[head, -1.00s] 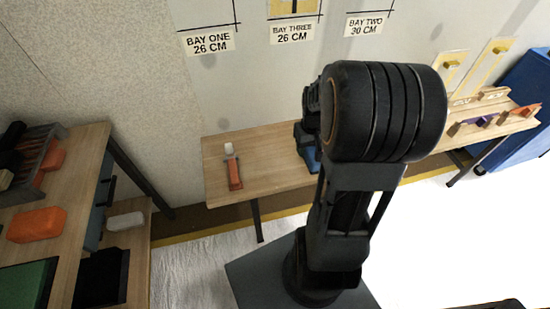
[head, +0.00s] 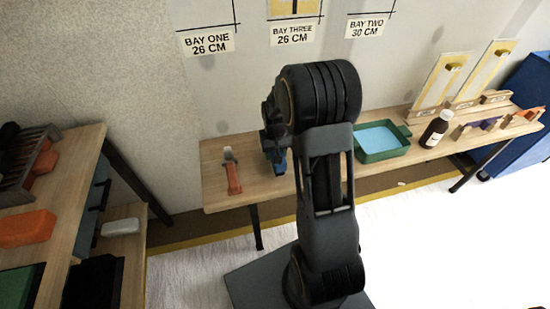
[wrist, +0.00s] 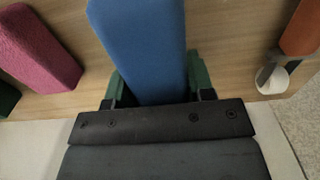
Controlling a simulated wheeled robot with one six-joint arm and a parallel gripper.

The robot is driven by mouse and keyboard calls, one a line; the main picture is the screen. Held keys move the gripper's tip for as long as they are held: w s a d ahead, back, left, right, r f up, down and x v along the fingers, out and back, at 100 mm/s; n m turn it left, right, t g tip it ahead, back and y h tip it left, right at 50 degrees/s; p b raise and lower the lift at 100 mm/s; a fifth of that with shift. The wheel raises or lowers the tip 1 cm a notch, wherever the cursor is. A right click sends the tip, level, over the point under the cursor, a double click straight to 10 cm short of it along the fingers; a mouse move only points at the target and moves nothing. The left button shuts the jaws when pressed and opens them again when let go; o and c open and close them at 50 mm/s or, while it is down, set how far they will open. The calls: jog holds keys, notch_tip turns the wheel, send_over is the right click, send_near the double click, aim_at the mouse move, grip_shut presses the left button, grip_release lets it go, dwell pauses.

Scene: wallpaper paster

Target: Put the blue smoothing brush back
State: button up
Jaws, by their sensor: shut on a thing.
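The blue smoothing brush (wrist: 143,45) fills the upper middle of the wrist view, between the two green fingers of my gripper (wrist: 157,85). My gripper is shut on it. In the head view a small part of the blue brush (head: 280,164) shows below my gripper (head: 273,148), over the wooden table (head: 248,156) by the wall. My arm hides most of the brush there. I cannot tell whether the brush touches the tabletop.
Farther right stand a green tray (head: 384,155) and a brown bottle (head: 435,130). Another bench (head: 75,190) stands at the left.

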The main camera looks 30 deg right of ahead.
notch_tip(320, 180, down, 2)
jog(key=shift+f, duration=0.25)
jog(key=shift+c, duration=0.4)
jog(key=o, duration=1.1)
jog(key=shift+f, duration=0.15)
